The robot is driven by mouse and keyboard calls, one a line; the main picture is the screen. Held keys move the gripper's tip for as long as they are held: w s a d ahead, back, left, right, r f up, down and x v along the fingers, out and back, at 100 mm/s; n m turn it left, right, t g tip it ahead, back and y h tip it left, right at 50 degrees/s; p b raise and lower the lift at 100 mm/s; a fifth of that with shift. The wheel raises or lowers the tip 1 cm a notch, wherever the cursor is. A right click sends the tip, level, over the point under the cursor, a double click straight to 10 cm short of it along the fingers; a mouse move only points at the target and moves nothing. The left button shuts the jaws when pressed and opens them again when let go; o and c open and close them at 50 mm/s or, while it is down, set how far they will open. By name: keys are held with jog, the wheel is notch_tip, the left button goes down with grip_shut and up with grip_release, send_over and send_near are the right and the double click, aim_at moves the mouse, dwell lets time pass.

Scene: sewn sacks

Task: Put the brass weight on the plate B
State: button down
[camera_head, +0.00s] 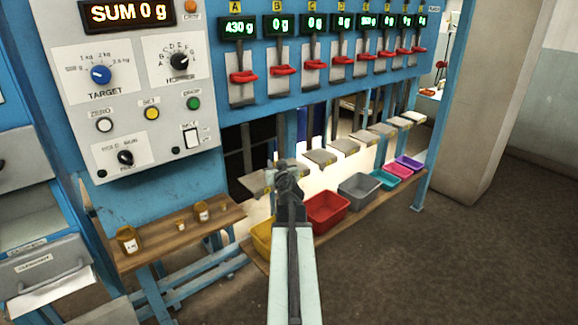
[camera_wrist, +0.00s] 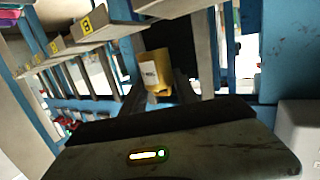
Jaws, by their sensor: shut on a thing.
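My gripper (camera_head: 287,172) is in front of the row of plates in the head view. In the wrist view my gripper (camera_wrist: 158,97) is shut on a brass weight (camera_wrist: 155,68) with a white label, too blurred to read. The held weight is not clear in the head view. Plate B (camera_wrist: 112,32), grey with a yellow B tag, is at the upper left in the wrist view, apart from the weight. In the head view my gripper seems to cover plate B; its display B (camera_head: 278,25) reads 0 g.
Grey plates stand on either side, including plate A (camera_head: 256,181) and another (camera_head: 320,157). Display A (camera_head: 238,28) reads 430 g. Several brass weights (camera_head: 127,241) stand on a wooden bench (camera_head: 165,253). Coloured bins, one red (camera_head: 326,210), sit below the plates. Open floor (camera_head: 460,250) is at right.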

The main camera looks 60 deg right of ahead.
jog(key=w+d, duration=0.1)
jog(key=d, duration=0.4)
jog(key=w+d+f+b, duration=0.1)
jog(key=d, duration=0.4)
jog(key=w+d, duration=0.1)
jog(key=d, duration=0.4)
jog(key=shift+w+d+f+b, duration=0.25)
jog(key=shift+b, duration=0.05)
notch_tip(320, 180, down, 4)
jog(key=b, duration=0.4)
jog(key=shift+d, duration=0.1)
jog(key=shift+r, duration=0.2)
jog(key=shift+f, duration=0.15)
jog(key=c, duration=0.9)
grip_release()
